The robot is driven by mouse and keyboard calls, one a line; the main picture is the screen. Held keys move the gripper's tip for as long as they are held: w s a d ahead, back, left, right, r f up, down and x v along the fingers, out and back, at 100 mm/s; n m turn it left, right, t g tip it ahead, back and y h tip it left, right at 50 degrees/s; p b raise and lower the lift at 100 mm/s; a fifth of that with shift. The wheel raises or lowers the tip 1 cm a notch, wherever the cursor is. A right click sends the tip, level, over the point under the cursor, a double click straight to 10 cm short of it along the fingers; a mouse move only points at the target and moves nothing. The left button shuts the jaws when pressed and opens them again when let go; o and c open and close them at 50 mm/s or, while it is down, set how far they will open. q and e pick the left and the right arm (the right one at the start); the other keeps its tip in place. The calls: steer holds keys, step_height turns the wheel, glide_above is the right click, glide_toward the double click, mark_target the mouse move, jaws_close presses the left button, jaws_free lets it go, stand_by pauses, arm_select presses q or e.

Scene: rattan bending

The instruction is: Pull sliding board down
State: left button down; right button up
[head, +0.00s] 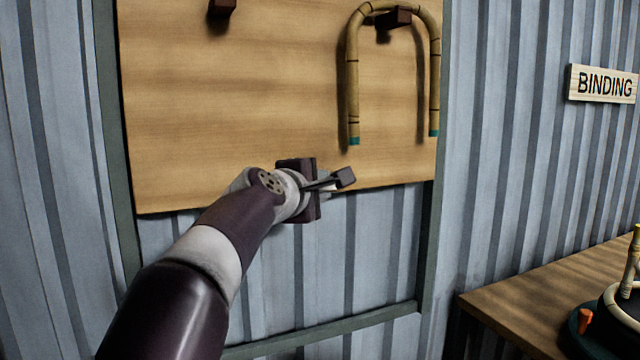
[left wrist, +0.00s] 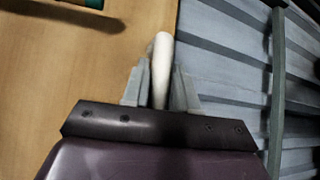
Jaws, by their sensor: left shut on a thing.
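The sliding board (head: 240,110) is a large wooden panel held in a dark green frame on the wall. It also fills the left part of the left wrist view (left wrist: 60,70). A white handle (left wrist: 162,65) stands at the board's lower edge. My left gripper (left wrist: 160,85) is shut on this handle, with one grey finger on each side of it. In the head view my left gripper (head: 322,186) is at the board's bottom edge, right of its middle, and my own wrist mostly hides the handle. My right gripper is not in view.
A bent rattan arch (head: 352,85) hangs on a dark peg (head: 394,18) on the board. Another peg (head: 222,6) is at upper left. Below the board, the frame opening shows bare corrugated wall (head: 375,250). A wooden table (head: 540,290) stands at lower right, under a BINDING sign (head: 604,84).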

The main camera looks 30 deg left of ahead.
arm_select(q)
steer(key=shift+a+f+b, duration=0.1)
steer(key=shift+f+b, duration=0.2)
steer(key=shift+f, duration=0.55)
steer(key=c, duration=1.3)
jaws_free()
steer(key=o, duration=0.3)
steer(key=shift+a, duration=0.25)
steer(key=shift+r, duration=0.1)
steer(key=shift+s, duration=0.3)
steer(key=s, duration=0.4)
steer(key=s+r+b, duration=0.1)
steer(key=s, duration=0.3)
steer(key=s+d, duration=0.1)
steer(key=s, duration=0.3)
steer(key=shift+r, duration=0.35)
